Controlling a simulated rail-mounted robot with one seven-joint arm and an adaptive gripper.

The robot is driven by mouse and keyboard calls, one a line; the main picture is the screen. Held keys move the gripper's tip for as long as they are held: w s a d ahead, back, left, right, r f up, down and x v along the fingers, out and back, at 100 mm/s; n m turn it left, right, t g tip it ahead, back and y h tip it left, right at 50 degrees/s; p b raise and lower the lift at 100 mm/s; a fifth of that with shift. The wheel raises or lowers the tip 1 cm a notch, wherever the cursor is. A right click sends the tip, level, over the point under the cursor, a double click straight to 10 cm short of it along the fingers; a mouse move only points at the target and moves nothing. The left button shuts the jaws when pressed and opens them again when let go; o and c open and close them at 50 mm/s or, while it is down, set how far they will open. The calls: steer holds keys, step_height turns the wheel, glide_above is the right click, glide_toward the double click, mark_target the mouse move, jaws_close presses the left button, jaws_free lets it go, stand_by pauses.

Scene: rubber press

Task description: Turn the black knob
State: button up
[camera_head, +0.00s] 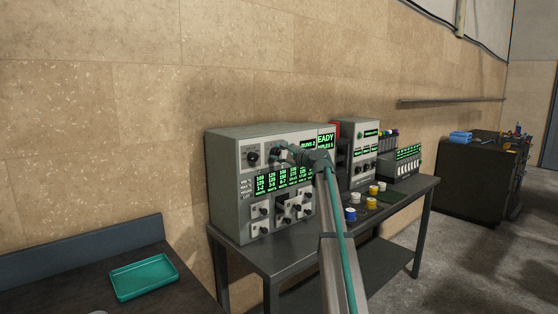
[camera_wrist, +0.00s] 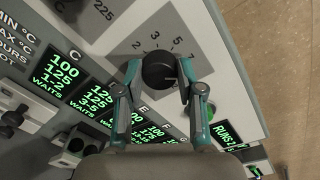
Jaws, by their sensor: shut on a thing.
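The black knob (camera_wrist: 159,70) is round and sits on the light panel of the control box, with a printed number dial around it. In the wrist view my gripper (camera_wrist: 159,78) has its two teal fingers on either side of the knob, shut on it. In the head view my gripper (camera_head: 286,154) reaches the upper part of the front panel of the grey control box (camera_head: 225,190). The gripper and arm hide this knob there.
Another black knob (camera_head: 252,155) is at the panel's upper left. Green displays and several lower knobs are close below. The box stands on a dark table (camera_head: 270,262). Coloured spools (camera_head: 352,213) and a second instrument (camera_head: 358,150) stand to the right. A teal tray (camera_head: 145,277) lies at lower left.

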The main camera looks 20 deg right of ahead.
steer(key=n+b, duration=0.6)
steer(key=n, duration=0.1)
steer(key=shift+f+h, duration=0.3)
steer(key=n+b, duration=0.6)
steer(key=shift+a+f, duration=0.1)
steer(key=n+b, duration=0.7)
steer(key=shift+f+t, duration=0.1)
steer(key=shift+t, duration=0.2)
steer(key=n+b, duration=0.3)
steer(key=shift+n, duration=0.3)
steer(key=shift+n+b, duration=1.35)
steer(key=shift+n, duration=0.15)
steer(key=shift+r, duration=0.2)
steer(key=o, duration=1.1)
steer(key=shift+o, duration=0.2)
